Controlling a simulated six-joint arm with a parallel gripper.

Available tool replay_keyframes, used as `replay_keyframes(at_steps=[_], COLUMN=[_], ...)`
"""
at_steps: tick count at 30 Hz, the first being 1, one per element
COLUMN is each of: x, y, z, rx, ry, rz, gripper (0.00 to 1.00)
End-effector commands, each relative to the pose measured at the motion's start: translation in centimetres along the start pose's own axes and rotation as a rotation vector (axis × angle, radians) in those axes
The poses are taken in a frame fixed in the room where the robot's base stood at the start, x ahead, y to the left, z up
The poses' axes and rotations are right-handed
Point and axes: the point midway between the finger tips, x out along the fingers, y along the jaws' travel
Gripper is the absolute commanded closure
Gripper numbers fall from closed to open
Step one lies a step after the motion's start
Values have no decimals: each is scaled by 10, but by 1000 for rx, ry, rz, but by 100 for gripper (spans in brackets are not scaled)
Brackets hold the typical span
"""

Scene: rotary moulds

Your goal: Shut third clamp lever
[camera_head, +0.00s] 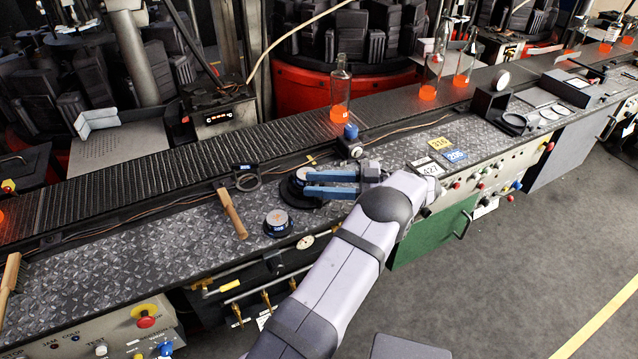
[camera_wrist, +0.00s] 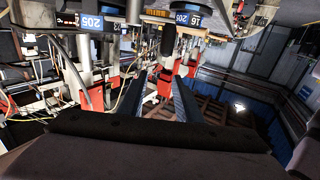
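Three brass lever-like fittings hang on lines below the bench's front edge in the head view: a left one (camera_head: 237,313), a middle one (camera_head: 266,299) and a right one (camera_head: 292,284). I cannot tell for sure that these are the clamp levers, or which one counts as third. My gripper (camera_head: 305,182) has two blue fingers, parallel and apart, pointing left over the bench top, above a round black piece (camera_head: 291,196). The fingers also show apart in the wrist view (camera_wrist: 160,80), with nothing visible held between them.
A round black weight-like piece (camera_head: 278,222) and a wooden-handled brush (camera_head: 232,213) lie left of my gripper. Behind runs a conveyor (camera_head: 180,165) with a glowing-bottomed bottle (camera_head: 341,90). A green panel (camera_head: 432,235) is below right. The grey floor (camera_head: 500,260) is clear.

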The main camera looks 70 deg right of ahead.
Motion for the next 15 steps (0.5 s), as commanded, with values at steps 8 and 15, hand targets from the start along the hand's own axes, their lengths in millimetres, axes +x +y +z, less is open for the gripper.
replay_keyframes(at_steps=[8,15], x=[0,0], y=[0,0], z=[-36,-45], rx=[0,-1], ry=[0,1], rz=[-1,-1], gripper=[69,69])
